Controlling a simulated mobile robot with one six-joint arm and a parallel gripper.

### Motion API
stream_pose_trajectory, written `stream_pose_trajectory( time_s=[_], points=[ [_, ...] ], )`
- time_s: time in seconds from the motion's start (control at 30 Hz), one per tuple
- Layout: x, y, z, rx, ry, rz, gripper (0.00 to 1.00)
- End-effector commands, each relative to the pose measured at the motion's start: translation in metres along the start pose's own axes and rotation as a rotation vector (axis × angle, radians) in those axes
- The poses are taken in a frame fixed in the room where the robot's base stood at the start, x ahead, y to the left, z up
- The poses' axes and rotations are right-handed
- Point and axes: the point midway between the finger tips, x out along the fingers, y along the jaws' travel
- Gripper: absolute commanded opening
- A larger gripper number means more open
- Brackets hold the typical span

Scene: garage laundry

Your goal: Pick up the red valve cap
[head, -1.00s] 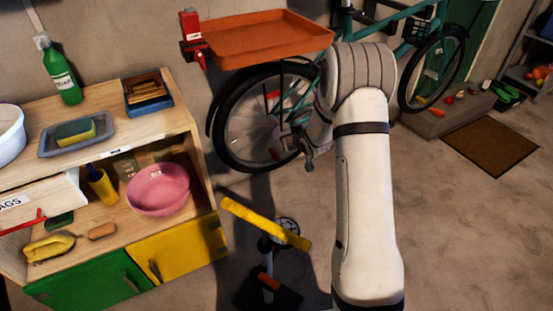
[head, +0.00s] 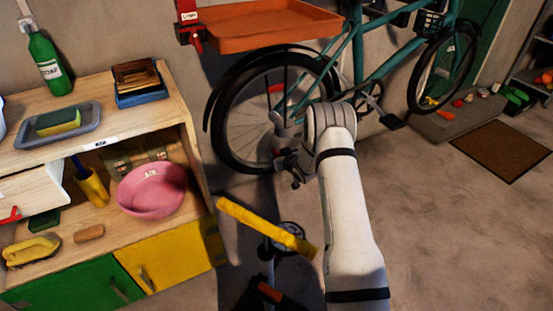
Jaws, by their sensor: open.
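I cannot make out the red valve cap in the head view. A small red patch (head: 276,88) shows at the upper part of the teal bicycle's rear wheel (head: 232,125), but I cannot tell what it is. My gripper (head: 294,178) is in front of the lower right part of that wheel, small and dark against the spokes and floor. It is open, and I see nothing held in it. My arm hides part of the floor and bicycle behind it.
A floor pump with a yellow handle (head: 262,225) stands below my gripper. A wooden bench (head: 175,95) with a pink basin (head: 152,190) is at left. An orange tray (head: 270,28) juts out above the wheel. Floor at right is clear up to the brown mat (head: 503,150).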

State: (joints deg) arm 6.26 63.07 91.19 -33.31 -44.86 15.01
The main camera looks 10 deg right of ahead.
Motion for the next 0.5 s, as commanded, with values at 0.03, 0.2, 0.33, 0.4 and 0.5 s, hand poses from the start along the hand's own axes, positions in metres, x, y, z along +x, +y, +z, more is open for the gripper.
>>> stream_pose_trajectory(
  time_s=[0.03,0.2,0.33,0.4,0.5],
  points=[
    [0.0066,0.0007,0.0013,-0.001,0.001,0.001,0.47],
    [0.0126,0.0025,-0.0008,0.000,0.001,0.004,0.47],
    [0.0120,0.0029,-0.0009,0.001,0.000,0.004,0.47],
    [0.0119,0.0030,-0.0008,0.001,0.000,0.004,0.44],
    [0.0118,0.0032,-0.0007,0.001,0.000,0.004,0.36]
  ],
)
